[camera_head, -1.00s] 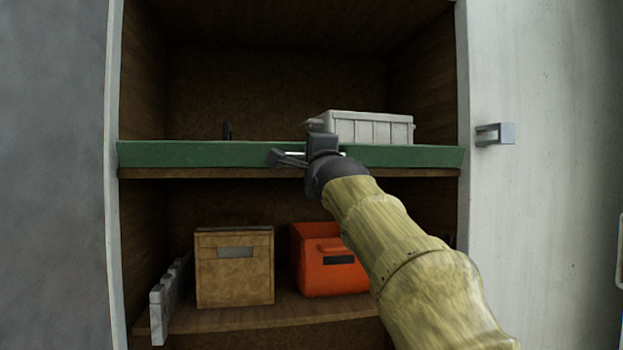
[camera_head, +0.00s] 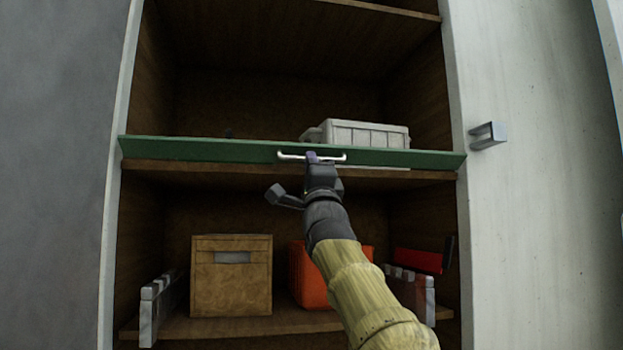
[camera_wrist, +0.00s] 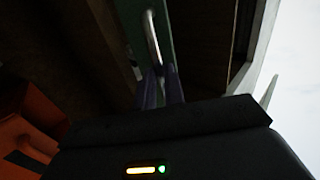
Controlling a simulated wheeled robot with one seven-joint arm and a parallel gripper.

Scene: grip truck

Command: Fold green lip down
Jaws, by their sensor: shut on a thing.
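The green lip (camera_head: 210,150) runs along the front edge of the middle shelf across the cabinet in the head view, and it also shows in the wrist view (camera_wrist: 157,12). A silver bar handle (camera_head: 290,156) is fixed to the middle of the lip and shows in the wrist view too (camera_wrist: 152,38). My gripper (camera_head: 313,158) is at this handle from below, with its fingers (camera_wrist: 160,82) shut on the handle. The fingertips cover part of the handle. The lip looks tilted.
A grey case (camera_head: 365,134) stands on the shelf behind the lip. Below are a brown box (camera_head: 230,275) and an orange crate (camera_head: 300,270), partly hidden by my arm. A grey door with a metal latch (camera_head: 488,135) is at right.

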